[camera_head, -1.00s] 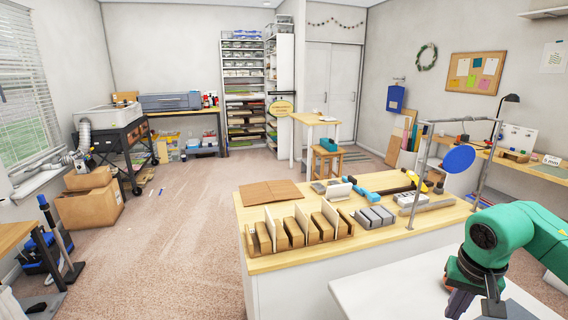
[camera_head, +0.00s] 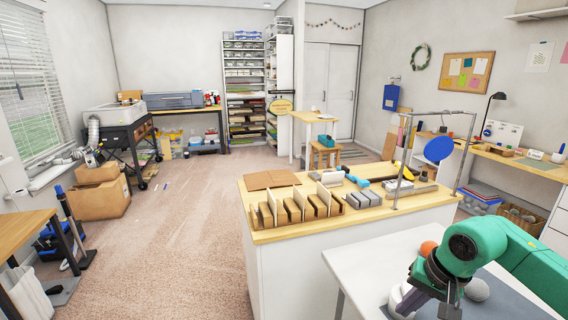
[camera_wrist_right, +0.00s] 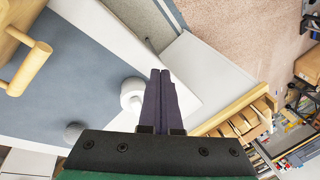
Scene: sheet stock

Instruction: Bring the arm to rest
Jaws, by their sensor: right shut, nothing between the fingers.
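My right gripper (camera_head: 408,304) is low at the right in the head view, over the near white table (camera_head: 352,268). Its dark fingers also show in the right wrist view (camera_wrist_right: 160,82), pressed together with nothing between them. The fingers are beside a small white round object (camera_wrist_right: 132,91) in the wrist picture; whether they touch it I cannot tell. The white object is partly hidden behind the gripper in the head view (camera_head: 398,303). My left gripper is not in view.
A grey mat (camera_wrist_right: 95,62) covers part of the near table. An orange ball (camera_head: 428,248) and a grey ball (camera_head: 477,290) are close to my right arm. A wooden-topped counter (camera_head: 270,232) with wooden slotted holders stands beyond.

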